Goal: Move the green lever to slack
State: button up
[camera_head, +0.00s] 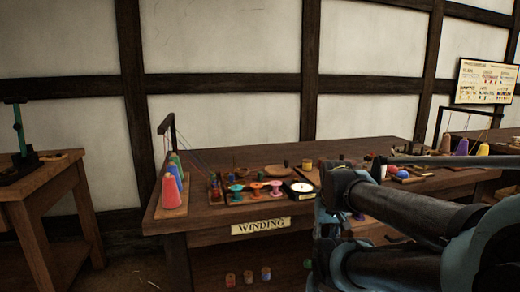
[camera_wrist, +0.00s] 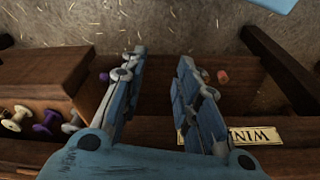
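I cannot clearly make out a green lever or a slack marking in either view. A small row of coloured pieces, one of them green-teal (camera_head: 236,187), stands near the front of the winding bench (camera_head: 200,217); they are too small to tell whether any is a lever. A teal upright bar (camera_head: 19,130) stands on a separate table at the far left. My gripper (camera_wrist: 160,65) is open and empty in the wrist view, in front of the bench face, with floor and wood behind the fingers. In the head view my arm covers the bench's right part.
The WINDING sign (camera_head: 261,226) is on the bench front. Cones of yarn (camera_head: 171,190) stand at the bench's left end. A round white dial (camera_head: 302,187) sits near the front edge. Spools (camera_wrist: 46,122) lie at left in the wrist view. Floor is free between the tables.

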jog(key=shift+r, duration=0.1)
jog(key=w+a+r+n+g, duration=0.1)
jog(key=w+a+r, duration=0.5)
jog(key=w+r, duration=0.45)
jog(key=w+a+r+n+g, duration=0.1)
jog(key=w+a+r+n, duration=0.1)
jog(key=w+a+r, duration=0.85)
jog(key=w+a, duration=0.5)
jog(key=w, duration=0.5)
jog(key=shift+n, duration=0.4)
jog(key=shift+s+f, duration=0.1)
jog(key=shift+f, duration=5.3)
jog(key=shift+d, duration=0.25)
